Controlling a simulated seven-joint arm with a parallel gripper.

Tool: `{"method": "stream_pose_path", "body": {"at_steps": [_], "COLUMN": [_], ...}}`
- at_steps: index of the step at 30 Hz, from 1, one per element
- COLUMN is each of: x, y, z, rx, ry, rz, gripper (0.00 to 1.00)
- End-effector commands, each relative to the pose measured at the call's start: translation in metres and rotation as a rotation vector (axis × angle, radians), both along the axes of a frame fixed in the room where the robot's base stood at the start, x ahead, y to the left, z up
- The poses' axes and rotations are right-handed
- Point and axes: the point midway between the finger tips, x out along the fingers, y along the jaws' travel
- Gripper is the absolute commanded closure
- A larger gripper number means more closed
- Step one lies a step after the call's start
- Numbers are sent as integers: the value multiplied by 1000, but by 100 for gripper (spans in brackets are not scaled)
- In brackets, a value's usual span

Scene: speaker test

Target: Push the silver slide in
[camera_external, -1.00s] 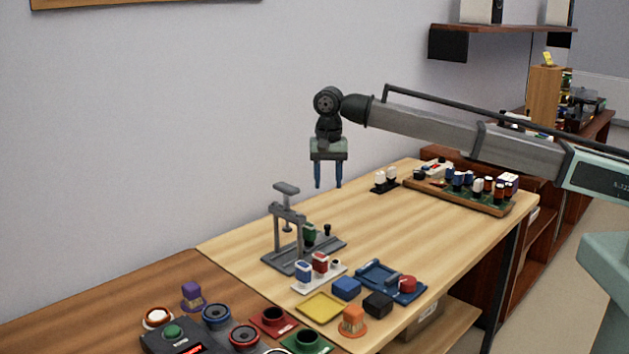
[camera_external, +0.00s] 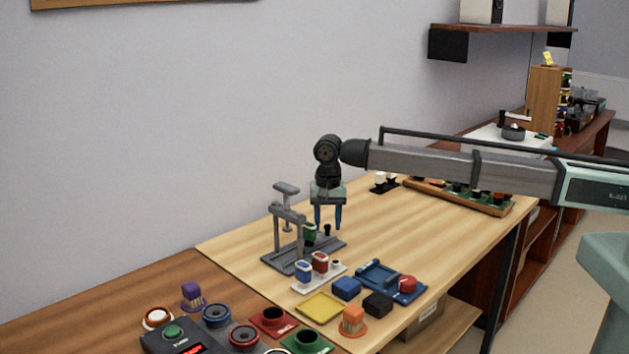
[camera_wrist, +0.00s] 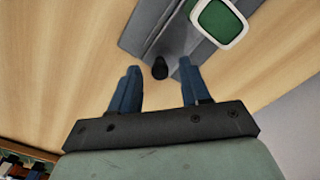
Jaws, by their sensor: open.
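The grey press fixture (camera_external: 286,258) stands on the light wooden table, with an upright frame and a handle on top. A black knob (camera_external: 327,230) stands at the right end of its base, and a green and white block (camera_external: 309,233) sits beside the frame. The knob (camera_wrist: 159,68) also shows in the wrist view, at the end of a silver-grey strip (camera_wrist: 173,42) that looks like the slide. My gripper (camera_external: 328,224) is open, pointing down, with its blue fingers around the knob's place in both views. I cannot tell whether they touch it.
Red and blue blocks on a white plate (camera_external: 319,281), a yellow tray (camera_external: 321,307) and a blue tray (camera_external: 392,283) lie in front of the fixture. A long wooden tray (camera_external: 459,196) lies behind at right. The table between is clear.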

Motion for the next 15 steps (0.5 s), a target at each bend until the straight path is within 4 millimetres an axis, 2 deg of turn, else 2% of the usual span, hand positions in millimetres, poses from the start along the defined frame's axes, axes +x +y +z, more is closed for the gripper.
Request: {"method": "stream_pose_path", "body": {"at_steps": [6, 15], "x": [0, 0], "y": [0, 0], "z": [0, 0], "rx": [0, 0], "ry": [0, 0], "rz": [0, 0], "gripper": [53, 82]}}
